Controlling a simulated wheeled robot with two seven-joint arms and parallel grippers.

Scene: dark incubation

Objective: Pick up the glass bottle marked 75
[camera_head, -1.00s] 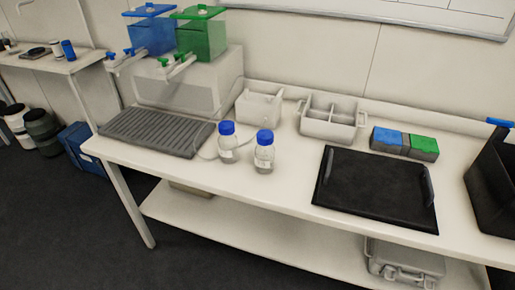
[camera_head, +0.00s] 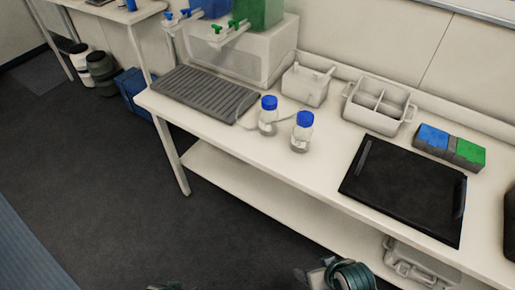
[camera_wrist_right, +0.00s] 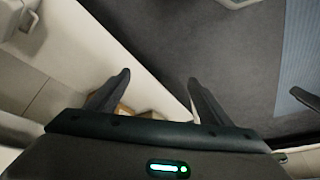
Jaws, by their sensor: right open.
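Two clear glass bottles with blue caps stand upright side by side on the white bench in the head view. One is the left bottle (camera_head: 268,118); the other is the right bottle (camera_head: 302,135), slightly nearer me. Their markings are too small to read, so I cannot tell which is marked 75. My right gripper (camera_wrist_right: 158,78) is open and empty in the right wrist view, with its two dark fingers apart. No bottle shows in that view. In the head view, part of my arm shows at the bottom edge, well below and apart from the bottles.
On the bench (camera_head: 235,140) are a grey ribbed tray (camera_head: 205,94), a white caddy (camera_head: 305,86), a divided white bin (camera_head: 380,107), blue and green boxes (camera_head: 449,146) and a black tray (camera_head: 405,190). The bench front near the bottles is clear. A case (camera_head: 420,265) sits on the lower shelf.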

